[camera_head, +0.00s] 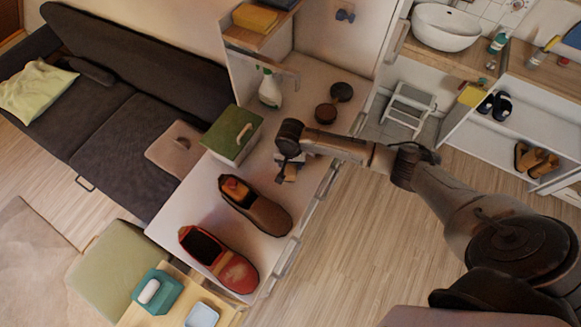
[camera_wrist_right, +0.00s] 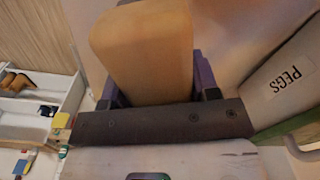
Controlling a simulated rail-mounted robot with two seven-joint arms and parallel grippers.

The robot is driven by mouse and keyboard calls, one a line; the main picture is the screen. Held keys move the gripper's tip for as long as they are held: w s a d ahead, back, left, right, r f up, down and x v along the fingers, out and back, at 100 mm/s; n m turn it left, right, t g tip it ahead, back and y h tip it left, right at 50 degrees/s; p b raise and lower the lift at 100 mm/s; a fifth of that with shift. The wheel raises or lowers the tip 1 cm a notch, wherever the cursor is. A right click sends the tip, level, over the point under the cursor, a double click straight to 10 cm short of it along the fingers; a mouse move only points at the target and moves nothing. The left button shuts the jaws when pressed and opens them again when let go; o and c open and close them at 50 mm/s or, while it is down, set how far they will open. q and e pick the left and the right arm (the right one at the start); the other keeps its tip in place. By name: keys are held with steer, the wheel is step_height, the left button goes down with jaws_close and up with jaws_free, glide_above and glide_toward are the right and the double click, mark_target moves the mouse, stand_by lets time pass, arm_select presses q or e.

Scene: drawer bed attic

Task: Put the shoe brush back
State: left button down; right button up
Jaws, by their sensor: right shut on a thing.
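My right gripper (camera_head: 289,170) is above the white top, between the green-lidded box and the brown shoe. It is shut on a tan, wood-coloured block, the shoe brush (camera_wrist_right: 143,48), which fills the space between the fingers in the right wrist view. In the head view the brush is small and mostly hidden under the gripper. Its bristles cannot be made out, and I cannot tell whether it touches the top. My left gripper is not in view.
A brown shoe (camera_head: 262,211) and a red shoe (camera_head: 232,270) stand on the white top (camera_head: 180,212). The green-lidded box (camera_head: 236,130), two dark round tins (camera_head: 326,113) and a spray bottle (camera_head: 270,90) stand farther back. A white shelf (camera_head: 491,128) holding shoes is at right.

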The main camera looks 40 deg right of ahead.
steer(key=shift+f, duration=2)
steer(key=shift+f, duration=0.2)
steer(key=o, duration=0.8)
steer(key=shift+o, duration=0.2)
